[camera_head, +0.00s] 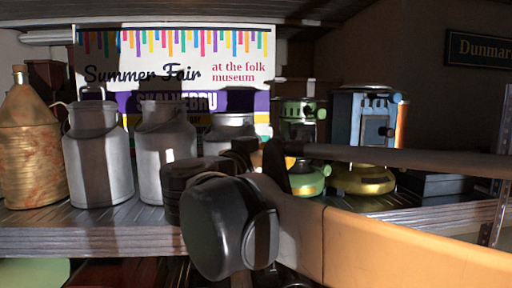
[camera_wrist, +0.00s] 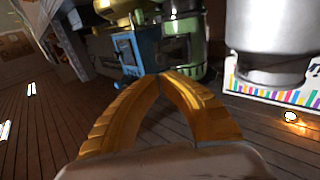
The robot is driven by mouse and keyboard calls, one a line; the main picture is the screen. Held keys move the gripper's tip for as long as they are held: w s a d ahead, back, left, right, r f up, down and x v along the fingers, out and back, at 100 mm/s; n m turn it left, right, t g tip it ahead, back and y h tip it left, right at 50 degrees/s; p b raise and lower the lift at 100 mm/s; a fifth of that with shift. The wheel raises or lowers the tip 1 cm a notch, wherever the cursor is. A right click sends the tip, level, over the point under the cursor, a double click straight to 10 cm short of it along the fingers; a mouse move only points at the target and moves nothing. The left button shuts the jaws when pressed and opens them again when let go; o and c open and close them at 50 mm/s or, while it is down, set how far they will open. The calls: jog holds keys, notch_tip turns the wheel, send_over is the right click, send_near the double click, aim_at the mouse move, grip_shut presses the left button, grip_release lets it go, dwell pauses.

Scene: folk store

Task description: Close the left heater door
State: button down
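Two heaters stand on the shelf in the head view: a green one (camera_head: 302,122) on the left and a blue one (camera_head: 362,120) on the right. In the wrist view, which looks upside down, the green heater (camera_wrist: 190,38) has a dark opening in its front, and the blue heater (camera_wrist: 118,50) is beside it. I cannot tell clearly how far the green heater's door stands open. My gripper (camera_wrist: 163,76) has its orange fingertips together, with nothing seen between them. The tips appear just in front of the heaters; contact cannot be told. In the head view my arm hides the gripper.
Several grey milk cans (camera_head: 98,155) and a copper-coloured jug (camera_head: 28,140) stand left on the shelf (camera_head: 100,230). A Summer Fair sign (camera_head: 175,70) is behind them. A milk can (camera_wrist: 270,40) also shows in the wrist view. A dark box (camera_head: 445,185) lies right of the heaters.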

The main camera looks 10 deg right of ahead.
aim_at(310, 139)
jog(key=p+x, duration=0.2)
jog(key=x, duration=0.8)
jog(key=shift+d, duration=0.15)
jog(key=shift+d+n+t+y, duration=0.2)
jog(key=shift+n+t+y, duration=0.1)
jog(key=shift+n, duration=0.1)
jog(key=shift+w+d+n+t+y, duration=0.1)
jog(key=shift+d+n+t+y, duration=0.15)
jog(key=shift+n+t+y, duration=0.25)
jog(key=shift+w+d+n+t+y, duration=0.2)
jog(key=shift+d+n+t+y, duration=0.35)
jog(key=shift+y, duration=0.45)
jog(key=shift+w+d, duration=0.1)
jog(key=shift+d, duration=0.2)
jog(key=shift+w+d+b, duration=0.35)
jog(key=shift+w+d, duration=0.7)
